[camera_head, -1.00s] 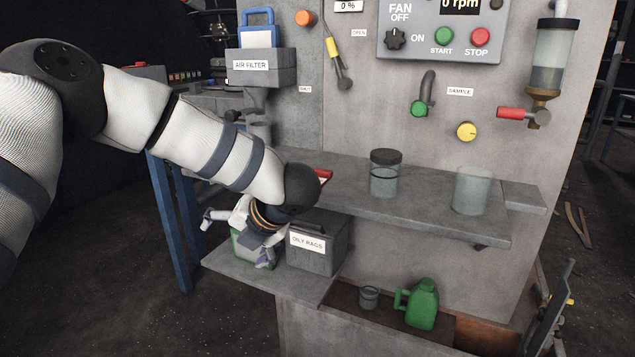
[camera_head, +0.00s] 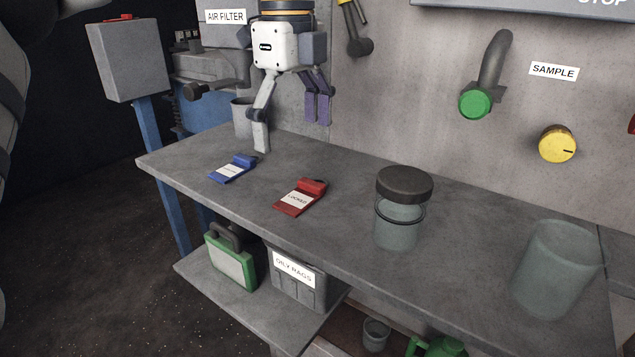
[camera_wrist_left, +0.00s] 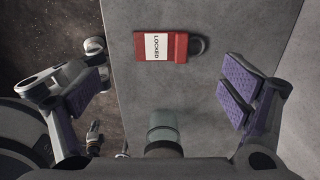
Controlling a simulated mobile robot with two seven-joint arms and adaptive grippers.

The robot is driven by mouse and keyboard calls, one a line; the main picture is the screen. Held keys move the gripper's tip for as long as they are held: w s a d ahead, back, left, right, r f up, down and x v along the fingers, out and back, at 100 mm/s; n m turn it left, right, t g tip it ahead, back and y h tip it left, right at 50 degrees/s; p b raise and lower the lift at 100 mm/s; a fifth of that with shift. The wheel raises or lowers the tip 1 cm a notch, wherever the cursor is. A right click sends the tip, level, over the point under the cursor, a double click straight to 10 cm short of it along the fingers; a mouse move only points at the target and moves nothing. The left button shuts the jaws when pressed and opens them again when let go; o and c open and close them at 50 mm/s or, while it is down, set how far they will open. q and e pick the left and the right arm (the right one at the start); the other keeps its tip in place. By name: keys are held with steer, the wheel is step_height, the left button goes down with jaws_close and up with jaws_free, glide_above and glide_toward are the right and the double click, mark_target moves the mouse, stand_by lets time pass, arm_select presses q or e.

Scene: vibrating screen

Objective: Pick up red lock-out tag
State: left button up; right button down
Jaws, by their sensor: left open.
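The red lock-out tag (camera_head: 300,197), labelled LOCKED, lies flat on the grey shelf (camera_head: 350,255), left of a dark-lidded glass jar. It also shows in the left wrist view (camera_wrist_left: 148,46), near the top, with nothing covering it. My left gripper (camera_head: 290,127) points down over the back of the shelf, behind the red tag and apart from it. Its fingers are spread and empty. In the left wrist view the tag sits between the lines of the two fingers (camera_wrist_left: 163,92), beyond their tips. What seems to be my right gripper (camera_wrist_left: 93,138) shows small beyond the shelf edge there.
A blue tag (camera_head: 233,169) lies left of the red one. The lidded jar (camera_head: 397,230) and an open glass jar (camera_head: 555,268) stand to the right. A grey container (camera_head: 243,117) stands by the gripper.

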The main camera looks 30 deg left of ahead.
mark_target(294, 195)
arm_select(q)
steer(key=f, duration=0.4)
steer(key=f+b, duration=0.1)
steer(key=f, duration=0.4)
steer(key=shift+w+a+f, duration=0.1)
steer(key=shift+a+f, duration=0.1)
jaws_close()
